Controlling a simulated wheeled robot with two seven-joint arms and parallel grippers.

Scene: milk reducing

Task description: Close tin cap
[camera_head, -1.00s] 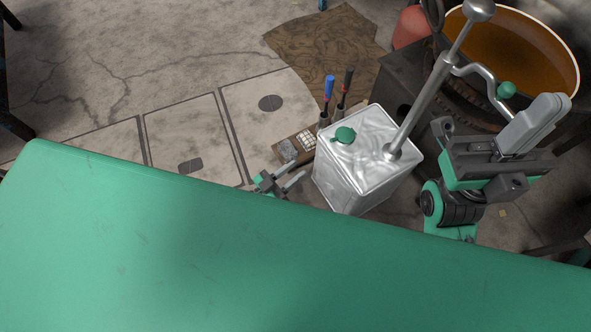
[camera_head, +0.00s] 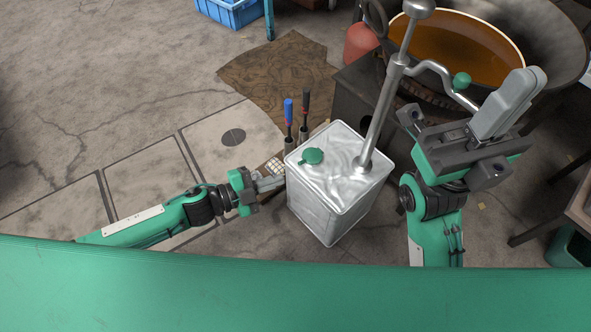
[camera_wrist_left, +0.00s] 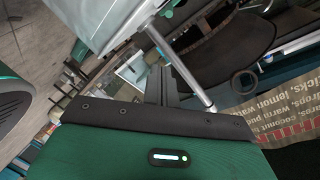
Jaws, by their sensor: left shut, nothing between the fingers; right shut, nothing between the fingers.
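The silver square tin (camera_head: 320,205) stands upright on the floor. Its green cap (camera_head: 312,156) sits on the top near the left corner; I cannot tell whether it is seated fully. A metal pump pipe (camera_head: 383,115) rises from the right of the tin top. My left gripper (camera_head: 275,183) is shut and empty, close to the tin's left side and below its top; contact is unclear. In the left wrist view, a pale tin wall (camera_wrist_left: 100,20) shows at the top. My right gripper (camera_head: 520,90) is shut and empty, raised to the right of the tin.
A large pan of orange-brown liquid (camera_head: 460,50) sits on a dark stove behind the tin. Blue-handled (camera_head: 289,112) and black-handled (camera_head: 305,105) tools stand just behind my left gripper. A brown mat (camera_head: 270,75) lies beyond. Open floor lies at the left.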

